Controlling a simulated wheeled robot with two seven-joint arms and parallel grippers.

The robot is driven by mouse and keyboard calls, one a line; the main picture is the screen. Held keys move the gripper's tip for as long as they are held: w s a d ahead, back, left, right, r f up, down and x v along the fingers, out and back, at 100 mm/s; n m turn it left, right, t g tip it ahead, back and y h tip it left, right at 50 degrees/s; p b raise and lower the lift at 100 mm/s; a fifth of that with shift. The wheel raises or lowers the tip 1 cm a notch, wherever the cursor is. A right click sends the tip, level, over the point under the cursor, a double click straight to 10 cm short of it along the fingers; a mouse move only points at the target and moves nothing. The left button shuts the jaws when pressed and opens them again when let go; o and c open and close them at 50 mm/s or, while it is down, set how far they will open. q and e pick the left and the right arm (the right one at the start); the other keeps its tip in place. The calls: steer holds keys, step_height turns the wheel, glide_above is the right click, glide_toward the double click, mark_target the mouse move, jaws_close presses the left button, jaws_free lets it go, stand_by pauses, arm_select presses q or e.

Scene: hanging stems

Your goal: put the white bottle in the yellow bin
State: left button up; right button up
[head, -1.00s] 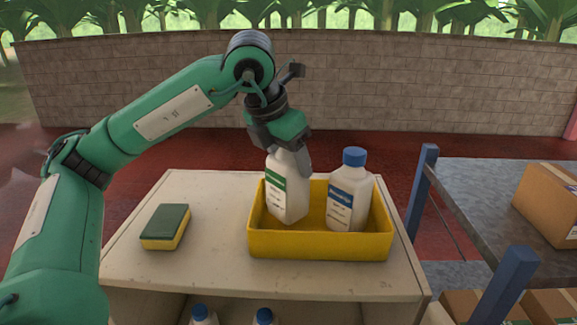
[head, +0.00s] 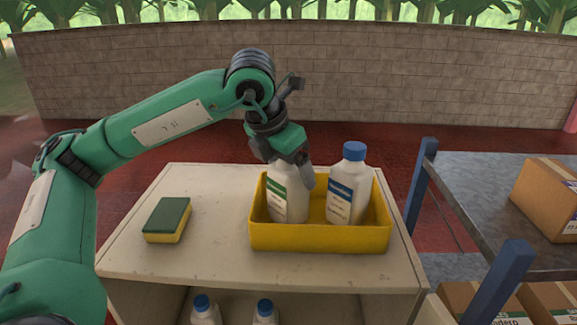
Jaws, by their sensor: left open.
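A white bottle with a green label (head: 287,198) stands in the left part of the yellow bin (head: 318,239). Its top is hidden behind my left gripper (head: 292,168). The gripper is open, its fingers around or beside the bottle's upper part; I cannot tell whether they touch it. A second white bottle with a blue cap and blue label (head: 347,187) stands upright in the right part of the bin. My right gripper is not in view.
A green and yellow sponge (head: 167,220) lies on the cabinet top (head: 215,262), left of the bin. Two blue-capped bottles (head: 204,309) stand on the shelf below. A metal rack (head: 470,190) with cardboard boxes (head: 548,200) stands at the right.

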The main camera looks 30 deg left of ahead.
arm_select(q)
steer(key=shift+r, duration=0.3)
steer(key=b+v, duration=0.3)
steer(key=v, duration=0.8)
steer(key=shift+s+r+b, duration=0.3)
steer(key=shift+b, duration=0.05)
